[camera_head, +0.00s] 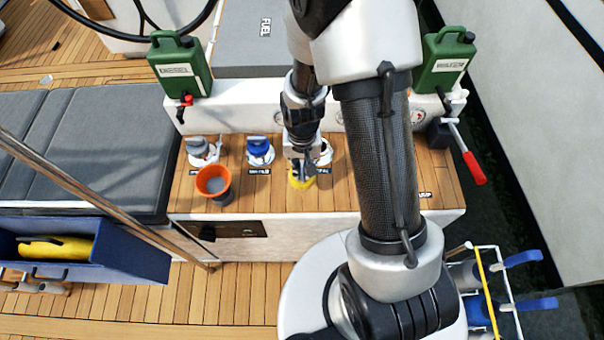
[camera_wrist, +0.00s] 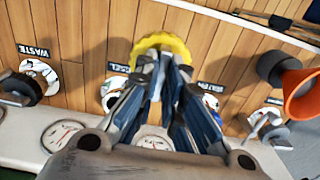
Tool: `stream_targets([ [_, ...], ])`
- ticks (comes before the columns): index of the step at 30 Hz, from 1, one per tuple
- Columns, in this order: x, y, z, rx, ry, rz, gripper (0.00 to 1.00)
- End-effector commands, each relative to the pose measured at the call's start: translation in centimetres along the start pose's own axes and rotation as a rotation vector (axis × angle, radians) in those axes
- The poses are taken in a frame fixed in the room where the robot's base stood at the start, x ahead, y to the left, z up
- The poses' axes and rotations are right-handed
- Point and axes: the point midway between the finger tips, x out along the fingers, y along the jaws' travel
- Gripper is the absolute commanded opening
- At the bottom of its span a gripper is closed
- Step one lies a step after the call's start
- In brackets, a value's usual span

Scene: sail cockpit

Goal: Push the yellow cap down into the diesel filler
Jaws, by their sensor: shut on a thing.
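The yellow cap (camera_head: 302,184) is held at the fingertips of my gripper (camera_head: 301,167), above the wooden ledge. In the wrist view the ridged yellow rim of the cap (camera_wrist: 160,40) shows beyond the closed fingers (camera_wrist: 165,68). The diesel filler (camera_wrist: 113,88) is a white-ringed fitting beside its DIESEL label (camera_wrist: 118,73). It is partly hidden by the fingers, and the cap sits to one side of it, apart. In the head view my gripper covers part of this fitting (camera_head: 325,153). The exact height of the cap over the ledge cannot be told.
An orange funnel (camera_head: 213,181) stands left of my gripper. A blue-capped filler (camera_head: 259,150) and a grey-capped one (camera_head: 203,151) lie along the ledge. Green cans (camera_head: 181,66) (camera_head: 445,58) stand behind. A red-handled crank (camera_head: 470,160) sticks out at right.

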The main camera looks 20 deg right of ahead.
Motion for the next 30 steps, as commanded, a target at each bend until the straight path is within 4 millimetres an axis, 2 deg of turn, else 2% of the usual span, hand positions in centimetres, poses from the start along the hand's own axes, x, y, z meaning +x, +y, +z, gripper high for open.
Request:
stream_targets([
  [1,-2.2,-0.1,-0.1,0.0,0.006,-0.002,0.0],
  [3,-4.2,0.0,-0.1,0.0,0.005,-0.002,0.0],
  [9,-8.4,0.0,0.0,0.0,0.002,-0.001,0.0],
  [24,-13.1,0.0,0.0,0.0,0.0,0.0,0.0],
  [30,-14.0,0.0,0.0,0.0,0.0,0.0,0.0],
])
